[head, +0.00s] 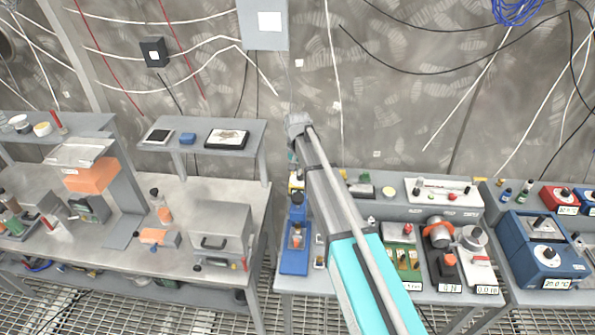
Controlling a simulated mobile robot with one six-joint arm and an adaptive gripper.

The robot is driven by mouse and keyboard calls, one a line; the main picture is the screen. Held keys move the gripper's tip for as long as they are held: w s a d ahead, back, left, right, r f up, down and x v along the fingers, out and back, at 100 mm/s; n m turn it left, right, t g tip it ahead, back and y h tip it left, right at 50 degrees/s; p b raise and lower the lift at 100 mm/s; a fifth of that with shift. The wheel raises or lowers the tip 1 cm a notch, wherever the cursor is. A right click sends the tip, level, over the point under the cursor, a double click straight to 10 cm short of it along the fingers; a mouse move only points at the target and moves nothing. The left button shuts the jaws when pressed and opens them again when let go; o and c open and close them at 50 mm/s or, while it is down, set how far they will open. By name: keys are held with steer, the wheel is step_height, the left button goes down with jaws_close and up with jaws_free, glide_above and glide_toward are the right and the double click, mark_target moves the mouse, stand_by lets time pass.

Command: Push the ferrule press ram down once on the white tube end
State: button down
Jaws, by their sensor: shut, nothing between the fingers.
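A blue bench press (296,213), which looks like the ferrule press, stands upright on a blue base plate (294,264) at the left end of the middle bench. A small orange and pale part shows at its middle. The ram cannot be made out clearly, and I cannot pick out the white tube end for sure. My gripper (292,154) shows only as a small part below my wrist, above and behind the press in the picture. It is shut and empty. My arm hides most of it and the bench just right of the press.
Right of my arm, the bench (470,300) holds a green terminal block (403,258), an orange-and-grey device (438,232) and a grey round-topped device (473,240). A blue box (545,250) stands farther right. A grey case (222,230) sits on the left bench. Cables hang on the wall.

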mark_target(298, 198)
steer(key=shift+f+b, duration=5.35)
steer(key=shift+f, duration=0.3)
step_height(298, 198, down, 4)
steer(key=b, duration=0.3)
steer(key=shift+r+b, duration=0.25)
steer(key=shift+b, duration=0.05)
steer(key=shift+s, duration=0.2)
steer(key=shift+d, duration=0.1)
steer(key=shift+r, duration=0.15)
step_height(298, 198, up, 5)
steer(key=p, duration=0.5)
steer(key=shift+w, duration=0.15)
step_height(298, 198, up, 9)
steer(key=p, duration=0.9)
